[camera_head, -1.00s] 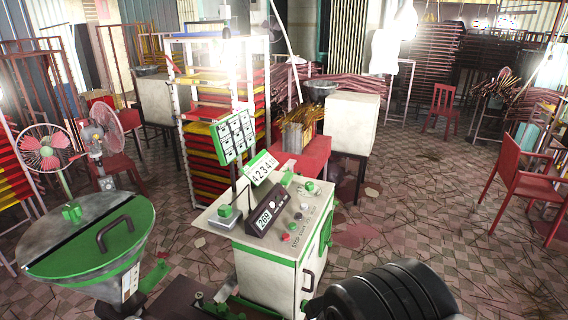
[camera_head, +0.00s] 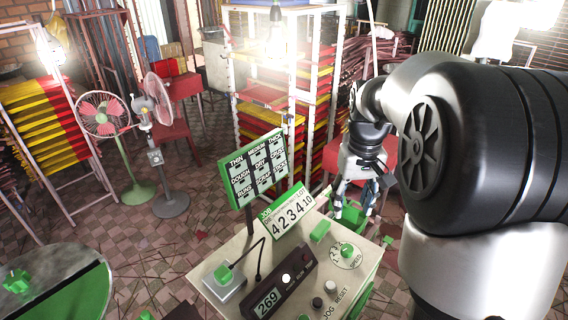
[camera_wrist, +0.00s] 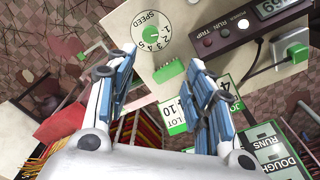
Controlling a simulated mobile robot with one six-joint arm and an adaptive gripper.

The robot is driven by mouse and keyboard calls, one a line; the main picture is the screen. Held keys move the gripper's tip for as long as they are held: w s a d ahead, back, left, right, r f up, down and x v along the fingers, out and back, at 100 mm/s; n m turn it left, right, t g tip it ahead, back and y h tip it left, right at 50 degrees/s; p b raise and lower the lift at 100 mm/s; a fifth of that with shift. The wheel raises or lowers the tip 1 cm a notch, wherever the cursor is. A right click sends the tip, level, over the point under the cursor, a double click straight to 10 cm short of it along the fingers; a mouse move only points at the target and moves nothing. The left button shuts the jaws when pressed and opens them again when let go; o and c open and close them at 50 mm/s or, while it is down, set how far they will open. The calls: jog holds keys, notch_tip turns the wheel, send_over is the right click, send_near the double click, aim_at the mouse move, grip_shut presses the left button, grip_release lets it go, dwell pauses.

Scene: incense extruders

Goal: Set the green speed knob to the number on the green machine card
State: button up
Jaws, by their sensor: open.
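The green speed knob (camera_head: 347,250) sits in a white dial on the right of the machine's top panel. In the wrist view the knob (camera_wrist: 152,31) shows with SPEED and numbers printed around it. The green-edged white card (camera_head: 291,217) stands behind the panel and reads 4 2 3 4 10; JOB and LOT are legible, the middle headings too small. Part of the card (camera_wrist: 175,114) shows upside down in the wrist view. My gripper (camera_head: 355,208) is open and empty, above and behind the panel's far right edge, apart from the knob. Its spread fingers (camera_wrist: 163,62) frame a green block.
A black display (camera_head: 268,302) reading 269 and several buttons lie left of the knob. A green-framed sign board (camera_head: 252,170) stands behind the card. A green block (camera_head: 320,231) sits between card and knob. Fans (camera_head: 104,114) and a white rack (camera_head: 232,60) stand behind.

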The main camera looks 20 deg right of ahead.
aim_at(348, 248)
jog(key=f+b, duration=0.1)
jog(key=f, duration=0.5)
jog(key=d+f, duration=0.1)
jog(key=f, duration=0.5)
jog(key=d+f+b, duration=0.1)
jog(key=f, duration=0.5)
jog(key=shift+w+d+f+b, duration=0.2)
jog(key=shift+w+f+b, duration=0.05)
jog(key=shift+w+b, duration=0.05)
jog(key=c, duration=1.1)
